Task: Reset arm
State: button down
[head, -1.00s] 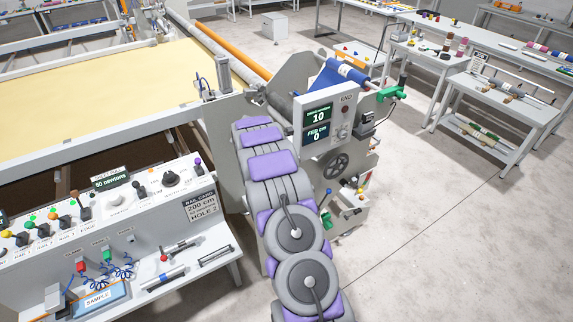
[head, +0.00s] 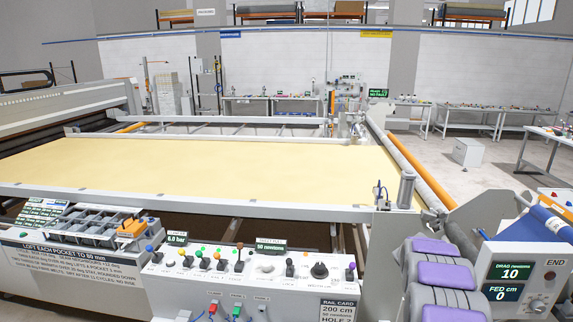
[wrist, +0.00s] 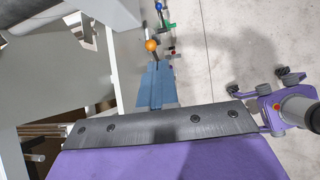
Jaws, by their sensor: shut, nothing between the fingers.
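My arm (head: 440,283), grey with purple pads, shows at the lower right of the head view, beside the end control panel. Its lower part is cut off by the picture edge. My gripper (wrist: 155,126) shows in the wrist view as a purple body with a dark screwed bar across its front edge. It is shut and holds nothing. The gripper cannot be made out in the head view.
The end panel (head: 517,272) with its END label stands close right of my arm. A control console (head: 255,285) with levers is to the left. The quilting bed with yellow cloth (head: 210,165) lies behind. Open concrete floor (wrist: 225,60) shows in the wrist view.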

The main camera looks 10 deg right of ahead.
jog(key=s+a+r+m+y+b, duration=0.2)
jog(key=s+a+r+m+b, duration=0.15)
jog(key=s+a, duration=0.55)
jog(key=s+a+r+m+y+b, duration=0.15)
jog(key=s+a+r+m, duration=0.25)
jog(key=a, duration=0.9)
jog(key=s+a+f+m+y+b, duration=0.2)
jog(key=s+a+m+b, duration=0.1)
jog(key=s+a, duration=0.7)
jog(key=s+a+f+m+g+y+b, duration=0.1)
jog(key=s+a+m, duration=0.3)
jog(key=s+a, duration=0.5)
jog(key=s+f+y+b, duration=0.1)
jog(key=s, duration=0.5)
jog(key=shift+s+a+b, duration=0.25)
jog(key=shift+a+b, duration=0.1)
jog(key=shift+b, duration=0.05)
